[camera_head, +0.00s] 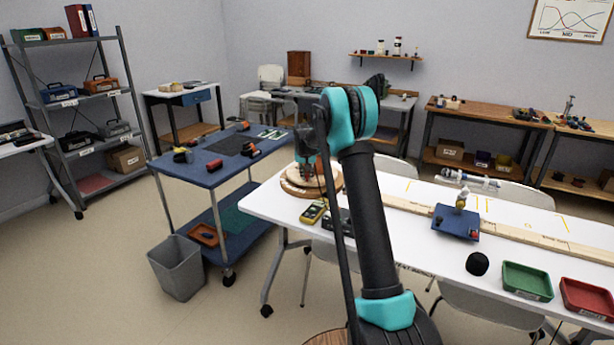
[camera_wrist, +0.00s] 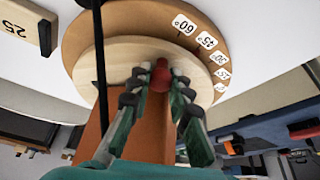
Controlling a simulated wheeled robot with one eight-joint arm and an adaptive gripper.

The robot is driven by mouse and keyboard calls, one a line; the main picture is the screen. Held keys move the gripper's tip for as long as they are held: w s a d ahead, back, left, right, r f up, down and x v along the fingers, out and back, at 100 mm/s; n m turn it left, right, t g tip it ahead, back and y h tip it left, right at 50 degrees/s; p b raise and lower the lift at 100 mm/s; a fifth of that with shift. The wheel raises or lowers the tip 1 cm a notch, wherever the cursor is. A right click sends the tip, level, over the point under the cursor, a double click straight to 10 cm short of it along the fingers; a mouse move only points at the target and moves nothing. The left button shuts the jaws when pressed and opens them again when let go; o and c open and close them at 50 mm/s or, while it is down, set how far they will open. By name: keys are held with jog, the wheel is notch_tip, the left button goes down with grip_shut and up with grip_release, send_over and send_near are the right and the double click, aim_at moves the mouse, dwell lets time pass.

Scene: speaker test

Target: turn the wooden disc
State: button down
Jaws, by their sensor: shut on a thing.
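The wooden disc (camera_head: 293,180) lies at the left end of the white table. In the wrist view its pale round top (camera_wrist: 112,55) sits on a wider, darker round base (camera_wrist: 140,17) with angle labels such as 60, 45 and 30 along its rim. A red knob (camera_wrist: 160,76) stands near the edge of the pale top. My gripper (camera_wrist: 158,84) is shut on the knob, with a finger on each side of it. In the head view my gripper (camera_head: 307,178) is over the disc, partly hidden by my arm.
A yellow meter (camera_head: 313,213) lies close to the disc on the white table (camera_head: 270,207). A wooden rail (camera_head: 500,231) runs along the table. A blue cart (camera_head: 205,170) stands left.

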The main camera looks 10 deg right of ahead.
aim_at(296, 175)
jog(key=shift+a, duration=0.1)
jog(key=shift+w+a+m+h, duration=0.45)
jog(key=shift+a+m, duration=0.3)
jog(key=shift+m, duration=0.15)
jog(key=shift+w+a+m+g+h, duration=0.15)
jog(key=shift+w+a+m+h, duration=0.2)
jog(key=shift+a+m, duration=0.3)
jog(key=shift+w+a+m+g+h, duration=0.15)
jog(key=shift+w+a+m, duration=0.3)
jog(key=shift+m, duration=0.4)
jog(key=shift+w+a+m+g+h, duration=0.3)
jog(key=shift+w+a+m, duration=0.15)
jog(key=shift+w+m, duration=0.45)
jog(key=shift+w+a+m+g+h, duration=0.3)
jog(key=shift+w+a+m, duration=0.2)
jog(key=shift+m, duration=0.6)
jog(key=shift+w, duration=0.15)
jog(key=c, duration=1.4)
grip_release()
jog(key=v, duration=1.2)
